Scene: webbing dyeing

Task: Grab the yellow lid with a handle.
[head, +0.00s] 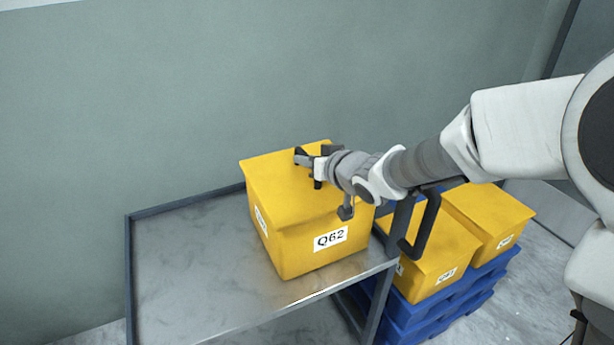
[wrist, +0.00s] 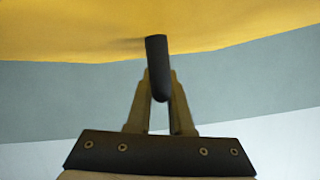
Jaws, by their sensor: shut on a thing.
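A yellow lid (head: 275,180) covers the yellow box (head: 292,255) labelled Q62, which stands on a grey metal cart. In the head view I see no clear gap between lid and box. My gripper (head: 308,161) is over the top of the lid. In the wrist view my gripper (wrist: 159,92) is shut on a dark handle (wrist: 156,60), with a finger on each side of it. The underside or face of the yellow lid (wrist: 70,30) fills the upper part of that view. In the head view the handle is largely hidden by my gripper.
The cart (head: 190,290) has a raised dark rim and a dark push handle (head: 427,225) at its right. Yellow boxes (head: 490,218) stand on blue pallets (head: 440,310) to the right. A grey wall is behind. The cart's left top is clear.

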